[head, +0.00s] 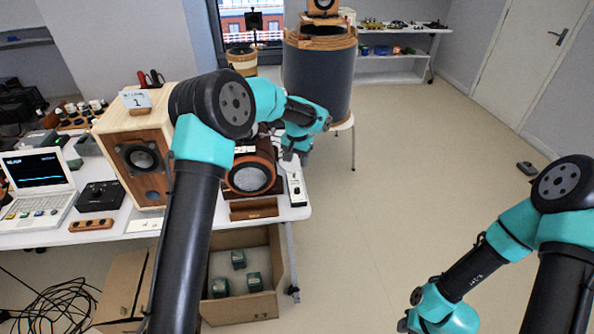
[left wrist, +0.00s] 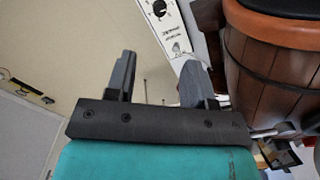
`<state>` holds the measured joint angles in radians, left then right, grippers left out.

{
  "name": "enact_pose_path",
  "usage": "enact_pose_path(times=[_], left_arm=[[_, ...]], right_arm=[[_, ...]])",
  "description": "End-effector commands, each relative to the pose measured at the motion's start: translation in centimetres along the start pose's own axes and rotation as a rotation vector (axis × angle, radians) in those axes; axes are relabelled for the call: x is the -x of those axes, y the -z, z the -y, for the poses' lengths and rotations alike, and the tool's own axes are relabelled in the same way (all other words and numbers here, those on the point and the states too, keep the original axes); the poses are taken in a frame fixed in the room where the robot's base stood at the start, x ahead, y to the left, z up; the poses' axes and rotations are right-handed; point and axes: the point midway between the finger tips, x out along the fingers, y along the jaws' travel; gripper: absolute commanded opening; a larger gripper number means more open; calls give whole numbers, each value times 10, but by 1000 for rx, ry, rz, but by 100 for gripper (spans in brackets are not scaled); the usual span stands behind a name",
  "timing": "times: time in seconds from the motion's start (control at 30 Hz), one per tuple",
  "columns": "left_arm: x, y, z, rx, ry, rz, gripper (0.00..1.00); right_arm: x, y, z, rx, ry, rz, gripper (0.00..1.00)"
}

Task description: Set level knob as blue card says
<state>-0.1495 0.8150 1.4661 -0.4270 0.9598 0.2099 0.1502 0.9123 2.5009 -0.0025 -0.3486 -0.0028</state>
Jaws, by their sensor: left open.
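A narrow white control box (head: 296,190) stands near the right end of the table. In the left wrist view its face (left wrist: 176,38) shows a black knob (left wrist: 160,8) at the top edge, cut off by the frame. My left gripper (head: 290,158) is above and behind the box in the head view. In the left wrist view it (left wrist: 157,72) is open and empty, apart from the knob. A pale card (head: 137,101) with a "1" stands on the wooden speaker; I cannot tell if it is the blue card. My right arm is at lower right, its fingers out of frame.
A wooden speaker (head: 140,150) and a round speaker (head: 250,175) stand beside the box. A laptop (head: 38,180) is at left. A large barrel (head: 318,75) stands behind. A cardboard carton (head: 255,300) is below the table. The floor at right is mostly clear.

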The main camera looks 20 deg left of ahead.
Motion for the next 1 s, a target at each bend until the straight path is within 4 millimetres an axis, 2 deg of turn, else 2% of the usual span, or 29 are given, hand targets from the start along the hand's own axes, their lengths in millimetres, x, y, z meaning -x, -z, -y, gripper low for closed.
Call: enact_pose_path(times=[0.1,0.2,0.77,1.0], left_arm=[[19,1,0,1,0,-3,49],[27,0,0,0,0,-2,49],[32,0,0,-1,-1,-2,49],[51,-10,8,-40,-59,-74,49]], right_arm=[[0,0,0,0,0,0,30],[0,0,0,0,0,0,30],[0,0,0,0,0,0,30],[0,0,0,0,0,0,30]])
